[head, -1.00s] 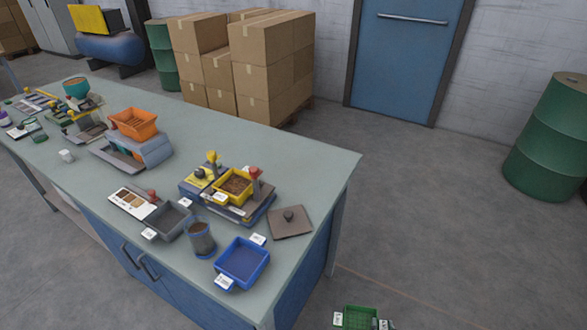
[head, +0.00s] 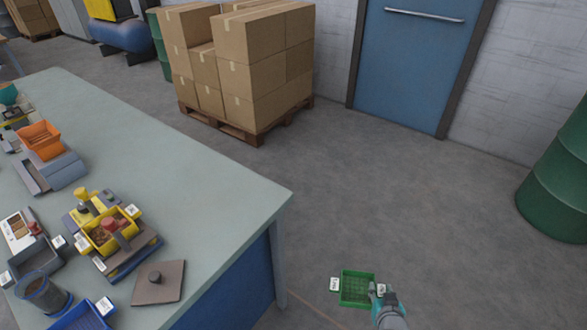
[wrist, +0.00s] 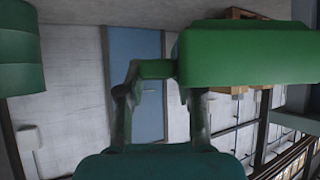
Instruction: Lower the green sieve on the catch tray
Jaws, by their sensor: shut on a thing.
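The green sieve (head: 357,287) is off the bench, over the floor to the right of the bench corner in the head view. It has white tags on its sides and looks empty and about level. My gripper (head: 378,291) is shut on its right side. In the wrist view the sieve's green wall (wrist: 250,55) fills the upper right, and my gripper's fingers (wrist: 158,78) close on a green tab at its side. A dark grey tray (head: 38,268) and a blue tray (head: 85,318) stand on the bench; I cannot tell which is the catch tray.
A yellow sieve (head: 108,232) sits on a device on the bench. A brown plate with a knob (head: 158,283) lies near the bench's right edge, and a dark cup (head: 42,294) by the trays. The floor right of the bench is clear up to a green drum (head: 560,180).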

